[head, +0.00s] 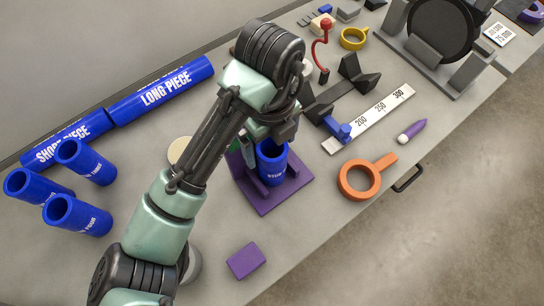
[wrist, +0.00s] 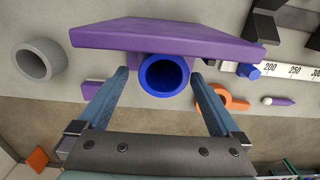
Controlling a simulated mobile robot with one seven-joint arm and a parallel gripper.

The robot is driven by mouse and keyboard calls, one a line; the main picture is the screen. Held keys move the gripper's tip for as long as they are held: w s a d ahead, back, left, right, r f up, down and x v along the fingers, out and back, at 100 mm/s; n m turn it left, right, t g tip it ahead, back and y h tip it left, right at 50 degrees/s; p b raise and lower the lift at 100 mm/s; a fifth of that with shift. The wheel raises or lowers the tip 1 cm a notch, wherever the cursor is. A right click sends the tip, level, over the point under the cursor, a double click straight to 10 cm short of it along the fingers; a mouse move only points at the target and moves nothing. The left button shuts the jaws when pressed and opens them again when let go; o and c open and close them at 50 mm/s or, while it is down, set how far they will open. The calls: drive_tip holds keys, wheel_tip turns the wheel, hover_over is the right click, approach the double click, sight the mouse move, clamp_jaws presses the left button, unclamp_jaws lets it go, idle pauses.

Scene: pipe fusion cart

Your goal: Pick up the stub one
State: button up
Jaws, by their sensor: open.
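A short blue tube (head: 273,165) with white lettering that begins "STUB" stands in a purple holder (head: 268,207) near the middle of the table. I cannot read the rest of its label. In the wrist view its open round end (wrist: 164,75) faces me, with the purple holder (wrist: 165,37) just above it. My gripper (wrist: 158,78) is open, with one finger on each side of the tube and a visible gap on both sides. In the head view my arm hides most of the gripper and part of the holder.
Several other blue tubes stand at the left, near a long piece (head: 165,88) and a short piece (head: 68,138). A purple block (head: 246,260), an orange ring (head: 359,181) and a white ruler (head: 372,117) lie around the holder. A grey ring (wrist: 40,60) shows in the wrist view.

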drive_tip(key=shift+w+d+f+p, duration=0.1)
drive_tip(key=shift+f+p, duration=0.25)
drive_tip(key=shift+f, duration=1.55)
drive_tip(key=shift+w+f+p, duration=0.1)
drive_tip(key=shift+f+p, duration=0.2)
drive_tip(key=shift+f, duration=1.6)
drive_tip(key=c, duration=1.5)
